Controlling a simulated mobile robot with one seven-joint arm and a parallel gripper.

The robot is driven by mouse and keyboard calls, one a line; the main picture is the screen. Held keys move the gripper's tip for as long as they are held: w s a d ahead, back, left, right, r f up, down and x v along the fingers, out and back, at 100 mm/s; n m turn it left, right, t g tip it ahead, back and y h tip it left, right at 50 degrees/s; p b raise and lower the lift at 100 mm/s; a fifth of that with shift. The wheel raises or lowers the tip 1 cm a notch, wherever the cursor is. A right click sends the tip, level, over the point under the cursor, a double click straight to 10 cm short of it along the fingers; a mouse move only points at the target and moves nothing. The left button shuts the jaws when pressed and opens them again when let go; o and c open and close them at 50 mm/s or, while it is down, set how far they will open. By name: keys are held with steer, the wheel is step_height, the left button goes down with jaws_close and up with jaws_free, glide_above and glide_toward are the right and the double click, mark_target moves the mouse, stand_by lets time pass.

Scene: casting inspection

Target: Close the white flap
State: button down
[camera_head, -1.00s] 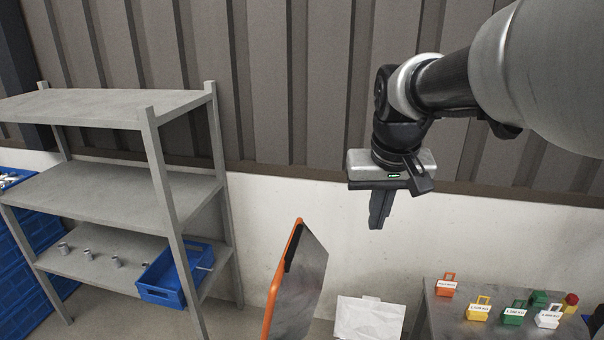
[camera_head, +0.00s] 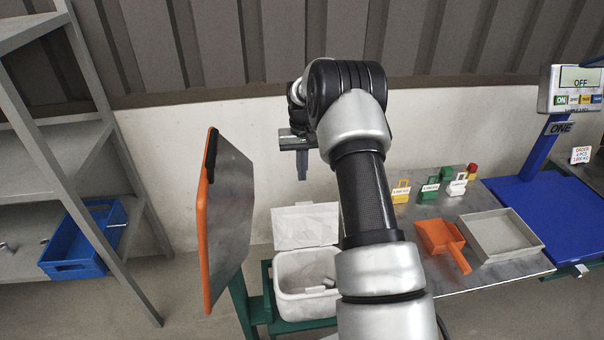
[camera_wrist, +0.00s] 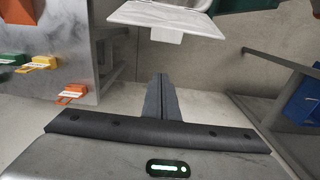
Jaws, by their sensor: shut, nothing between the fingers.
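The white flap (camera_head: 305,226) stands raised at the back edge of a white bin (camera_head: 305,272), whose top is open; small grey pieces lie inside. The flap also shows in the wrist view (camera_wrist: 165,18), at the top, past the fingertips. My gripper (camera_head: 302,177) is shut and empty, pointing down. In the head view it appears just above the flap's top edge, and I see a gap between them. In the wrist view its closed fingers (camera_wrist: 162,88) are apart from the flap. Part of the bin's right side is hidden behind my arm.
A grey panel with an orange edge (camera_head: 230,215) stands left of the bin. A metal table (camera_head: 465,205) with coloured tagged blocks, an orange scoop (camera_head: 442,240) and a grey tray (camera_head: 500,236) is at right. A shelf with a blue crate (camera_head: 85,240) is at left.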

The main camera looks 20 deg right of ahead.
step_height(320, 180, down, 8)
steer(key=s, duration=0.1)
steer(key=s+r, duration=0.2)
steer(key=shift+s+a+r, duration=0.1)
steer(key=shift+s+a, duration=0.2)
steer(key=shift+a, duration=0.1)
